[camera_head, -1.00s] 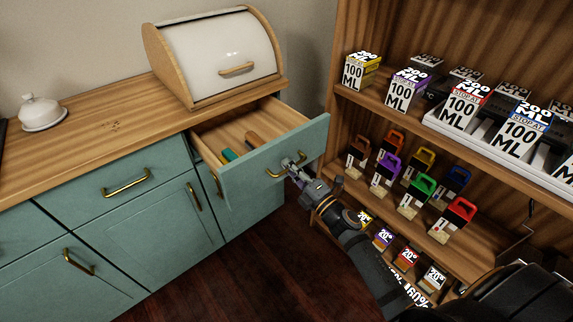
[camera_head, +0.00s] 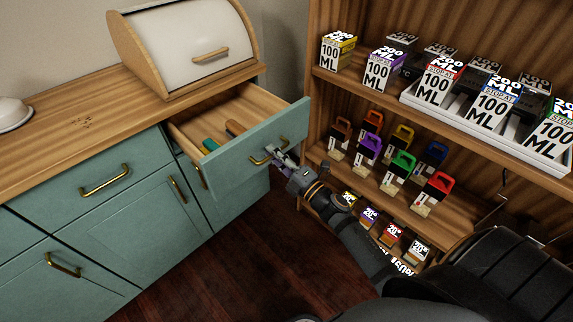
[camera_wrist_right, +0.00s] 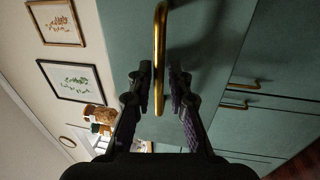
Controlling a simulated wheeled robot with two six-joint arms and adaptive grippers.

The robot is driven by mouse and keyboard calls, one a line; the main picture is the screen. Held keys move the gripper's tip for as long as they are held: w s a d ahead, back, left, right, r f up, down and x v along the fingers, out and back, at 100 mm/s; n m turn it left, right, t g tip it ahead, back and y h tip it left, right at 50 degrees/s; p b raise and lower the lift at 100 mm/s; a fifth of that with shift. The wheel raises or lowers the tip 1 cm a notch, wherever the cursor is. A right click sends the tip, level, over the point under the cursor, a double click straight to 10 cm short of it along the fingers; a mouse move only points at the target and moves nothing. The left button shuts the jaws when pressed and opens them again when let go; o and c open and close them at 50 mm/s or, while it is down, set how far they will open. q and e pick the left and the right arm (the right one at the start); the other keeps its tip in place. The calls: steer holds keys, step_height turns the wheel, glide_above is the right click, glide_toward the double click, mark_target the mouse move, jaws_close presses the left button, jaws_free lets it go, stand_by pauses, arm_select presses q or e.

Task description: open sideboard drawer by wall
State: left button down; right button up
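The teal sideboard drawer (camera_head: 240,150) is pulled well out beside the wooden shelf unit, and its wooden inside shows. My right gripper (camera_head: 275,155) is at the brass handle (camera_head: 258,160) on the drawer front. In the right wrist view, the handle (camera_wrist_right: 160,50) lies between the two fingers of my right gripper (camera_wrist_right: 160,80). The fingers stand apart, with narrow gaps beside the handle, so they look open around it. My left gripper is not in view.
A bread box (camera_head: 190,45) stands on the sideboard's wooden top (camera_head: 90,125), with a white lidded dish (camera_head: 12,113) at the left. The shelf unit (camera_head: 320,90) with boxes and coloured-handled items is close on the right. Dark floor (camera_head: 240,260) is clear in front.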

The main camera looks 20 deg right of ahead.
steer(key=v, duration=1.1)
steer(key=shift+s, duration=0.1)
